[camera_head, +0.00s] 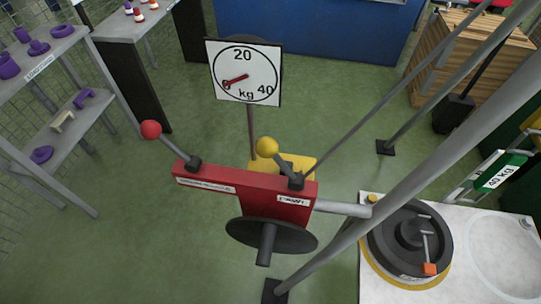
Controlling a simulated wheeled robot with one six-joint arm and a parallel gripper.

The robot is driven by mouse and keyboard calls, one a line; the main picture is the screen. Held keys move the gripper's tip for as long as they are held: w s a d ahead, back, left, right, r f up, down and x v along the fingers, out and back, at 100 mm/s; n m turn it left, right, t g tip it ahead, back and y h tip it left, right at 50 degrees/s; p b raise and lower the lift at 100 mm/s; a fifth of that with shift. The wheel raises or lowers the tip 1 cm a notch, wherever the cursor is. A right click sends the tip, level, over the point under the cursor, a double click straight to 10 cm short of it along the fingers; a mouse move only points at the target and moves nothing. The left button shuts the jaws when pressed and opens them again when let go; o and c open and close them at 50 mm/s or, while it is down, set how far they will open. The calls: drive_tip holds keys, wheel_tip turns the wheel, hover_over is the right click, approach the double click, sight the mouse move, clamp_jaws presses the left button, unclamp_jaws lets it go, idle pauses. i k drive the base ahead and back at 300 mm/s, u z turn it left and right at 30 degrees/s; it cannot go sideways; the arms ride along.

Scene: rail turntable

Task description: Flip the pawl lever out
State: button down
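A red winch-like housing (275,208) stands in the middle of the camera_head view, with a dark disc (250,235) and a stub shaft on its near side. The pawl lever (284,165) seems to be the one with the yellow ball, above a short white label (293,199) that looks like "PAWL". It leans up and to the left from its dark pivot at the housing's right end. A second lever with a red ball (151,130) leans up and left from the housing's left end. Its longer label is too small to read. My gripper is not in view.
Grey poles (400,190) slant across the right side, close to the housing. A dial sign in kg (245,72) stands behind it. A white table (378,285) with a round dark device (410,240) is at right. Shelves (72,140) stand at left. Green floor lies between.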

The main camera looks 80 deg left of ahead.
sight(266, 148)
drive_tip(key=u, duration=2.1)
